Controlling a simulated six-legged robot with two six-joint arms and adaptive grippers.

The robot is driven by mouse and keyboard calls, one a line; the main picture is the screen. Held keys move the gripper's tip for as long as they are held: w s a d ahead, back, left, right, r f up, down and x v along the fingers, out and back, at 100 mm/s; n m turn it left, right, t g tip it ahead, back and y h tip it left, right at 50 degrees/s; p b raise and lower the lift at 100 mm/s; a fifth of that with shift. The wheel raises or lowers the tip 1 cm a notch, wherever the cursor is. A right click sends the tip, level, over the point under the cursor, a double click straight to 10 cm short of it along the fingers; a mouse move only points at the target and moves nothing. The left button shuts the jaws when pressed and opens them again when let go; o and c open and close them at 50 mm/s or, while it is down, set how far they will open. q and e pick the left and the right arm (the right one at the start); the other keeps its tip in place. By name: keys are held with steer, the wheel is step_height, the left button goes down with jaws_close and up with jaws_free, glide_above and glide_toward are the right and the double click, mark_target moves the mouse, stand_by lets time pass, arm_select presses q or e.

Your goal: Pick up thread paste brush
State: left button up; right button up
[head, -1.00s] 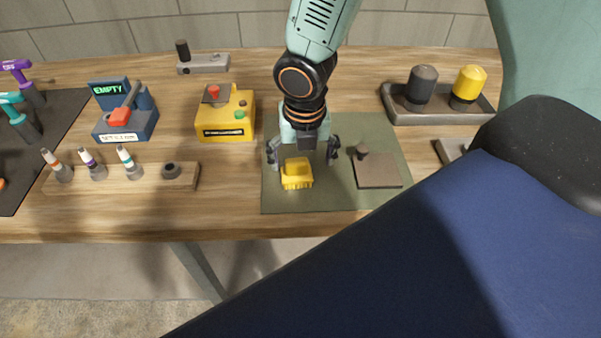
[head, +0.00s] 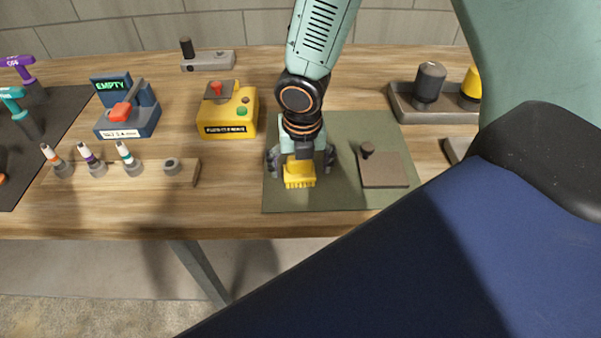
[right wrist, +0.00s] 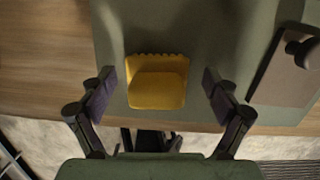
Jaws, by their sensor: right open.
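A yellow brush (head: 300,177) with a toothed edge lies on the green mat (head: 345,193), near its front left. My right gripper (head: 300,165) comes down over it from behind, fingers spread to either side of the brush. In the right wrist view the brush (right wrist: 157,80) sits centred between the two open fingers (right wrist: 158,88), with a clear gap on each side. Nothing is held. My left gripper is out of view.
A brown plate with a knob (head: 383,170) lies right of the brush on the mat. A yellow box with buttons (head: 228,118) stands to the left. A tray (head: 440,116) holds a black and a yellow cylinder.

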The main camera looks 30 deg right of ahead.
steer(key=shift+a+r, duration=0.15)
steer(key=shift+a, duration=0.15)
steer(key=shift+c, duration=0.9)
steer(key=shift+d, duration=0.25)
steer(key=c, duration=0.6)
steer(key=shift+a, duration=0.15)
steer(key=c, duration=0.5)
steer(key=shift+r, duration=0.15)
step_height(320, 180, up, 10)
steer(key=p, duration=0.5)
